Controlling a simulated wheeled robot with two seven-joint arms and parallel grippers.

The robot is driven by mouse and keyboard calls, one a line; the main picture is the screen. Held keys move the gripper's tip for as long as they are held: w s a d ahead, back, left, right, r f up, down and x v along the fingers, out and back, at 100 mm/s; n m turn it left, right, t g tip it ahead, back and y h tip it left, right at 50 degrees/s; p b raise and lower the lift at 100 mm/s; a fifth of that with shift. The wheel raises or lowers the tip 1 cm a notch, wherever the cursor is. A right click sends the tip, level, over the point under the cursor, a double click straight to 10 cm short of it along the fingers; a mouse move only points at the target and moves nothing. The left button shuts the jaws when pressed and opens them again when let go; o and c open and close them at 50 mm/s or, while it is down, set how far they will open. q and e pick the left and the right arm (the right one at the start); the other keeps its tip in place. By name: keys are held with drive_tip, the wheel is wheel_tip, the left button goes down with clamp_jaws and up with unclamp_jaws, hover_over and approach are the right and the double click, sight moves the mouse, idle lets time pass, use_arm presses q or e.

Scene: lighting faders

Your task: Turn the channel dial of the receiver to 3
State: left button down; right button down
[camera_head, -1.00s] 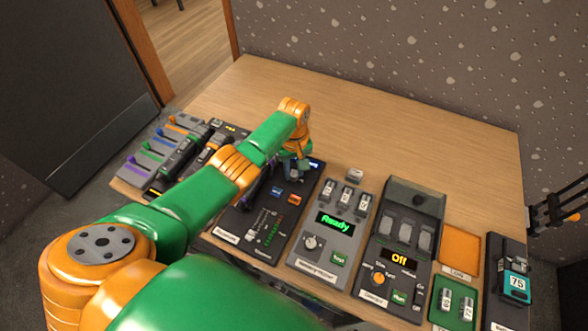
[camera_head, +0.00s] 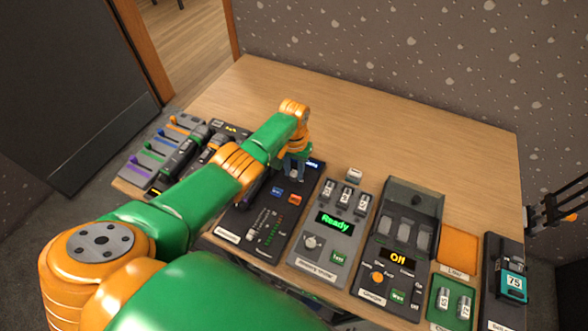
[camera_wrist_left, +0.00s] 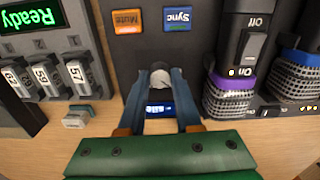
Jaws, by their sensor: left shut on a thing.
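The receiver (camera_head: 236,222) is a dark panel left of the middle of the table in the head view. It has a blue Sync button (camera_wrist_left: 177,19), an orange Mute button (camera_wrist_left: 128,22) and a small blue-lit display (camera_wrist_left: 159,108), whose text I cannot read in full. Its channel dial (camera_wrist_left: 160,77) is a small grey knob. My left gripper (camera_wrist_left: 161,84) is shut on the dial, one blue finger on each side of it. In the head view the left gripper (camera_head: 294,172) reaches down onto the panel's far end. The dial's setting is not readable. My right gripper is not in view.
Fader strips (camera_head: 160,150) stand to the left. A purple-ringed microphone (camera_wrist_left: 232,80) lies close beside the receiver. The grey device showing Ready (camera_head: 335,222) and the one showing Off (camera_head: 399,259) stand to the right. The table's back (camera_head: 400,125) is clear.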

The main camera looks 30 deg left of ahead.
use_arm(q)
drive_tip(key=m, duration=0.4)
drive_tip(key=shift+w+m, duration=0.1)
drive_tip(key=shift+m, duration=0.2)
drive_tip(key=m, duration=0.3)
drive_tip(key=shift+m, duration=0.4)
drive_tip(key=m, duration=0.3)
drive_tip(key=shift+m, duration=1.9)
drive_tip(key=c, duration=0.6)
unclamp_jaws()
